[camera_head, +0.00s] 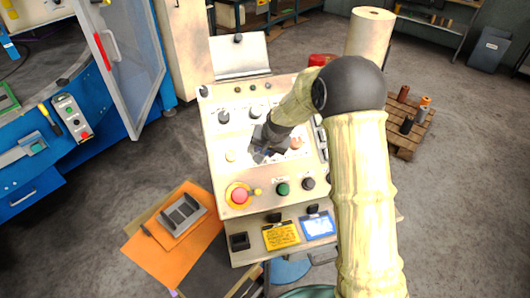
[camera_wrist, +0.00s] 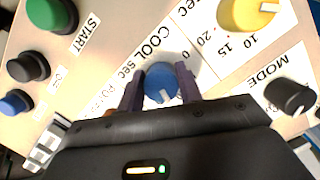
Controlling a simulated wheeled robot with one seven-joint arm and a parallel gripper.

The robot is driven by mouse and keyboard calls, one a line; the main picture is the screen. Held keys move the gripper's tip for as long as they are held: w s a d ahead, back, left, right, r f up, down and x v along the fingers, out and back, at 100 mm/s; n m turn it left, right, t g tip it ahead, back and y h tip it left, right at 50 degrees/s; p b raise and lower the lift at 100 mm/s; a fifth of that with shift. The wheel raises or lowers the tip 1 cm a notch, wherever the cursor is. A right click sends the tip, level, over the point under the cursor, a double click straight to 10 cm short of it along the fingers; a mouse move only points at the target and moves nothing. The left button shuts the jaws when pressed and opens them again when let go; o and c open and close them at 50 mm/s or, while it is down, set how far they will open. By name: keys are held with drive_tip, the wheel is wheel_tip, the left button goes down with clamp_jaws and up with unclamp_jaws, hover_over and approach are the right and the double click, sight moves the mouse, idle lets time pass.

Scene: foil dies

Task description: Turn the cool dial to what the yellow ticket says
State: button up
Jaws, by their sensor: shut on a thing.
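The cool dial (camera_wrist: 160,80) is a blue knob beside the printed words COOL sec in the wrist view. My gripper (camera_wrist: 160,71) has one dark finger on each side of the dial and is shut on it. A small pale mark shows on the dial's side nearest my gripper body. A 0 is readable beside it; my fingers and gripper body hide much of its scale. In the head view my gripper (camera_head: 268,150) is at the panel's middle and hides the dial. The yellow ticket (camera_head: 282,236) lies on the panel's lower ledge; its writing is too small to read.
A yellow dial (camera_wrist: 245,12) with 10, 15 and 20 and a black MODE knob (camera_wrist: 290,97) sit close by. A green START button (camera_wrist: 50,14) is on the other side. A blue ticket (camera_head: 318,225) and a red emergency button (camera_head: 239,195) are on the console.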

drive_tip(key=m+y+b, duration=0.1)
drive_tip(key=m+b, duration=0.1)
drive_tip(key=m, duration=0.2)
drive_tip(key=shift+f, duration=0.1)
drive_tip(key=m+b, duration=0.2)
drive_tip(key=m, duration=0.2)
drive_tip(key=shift+w+t, duration=0.1)
drive_tip(key=shift+t, duration=0.3)
drive_tip(key=m+b, duration=0.2)
drive_tip(key=m, duration=0.1)
drive_tip(key=shift+a+t+y, duration=0.1)
drive_tip(key=shift+t+y, duration=0.3)
drive_tip(key=shift+r+m+b, duration=0.25)
drive_tip(key=shift+m+b, duration=0.5)
drive_tip(key=shift+m, duration=0.95)
drive_tip(key=shift+t, duration=0.3)
drive_tip(key=o, duration=1)
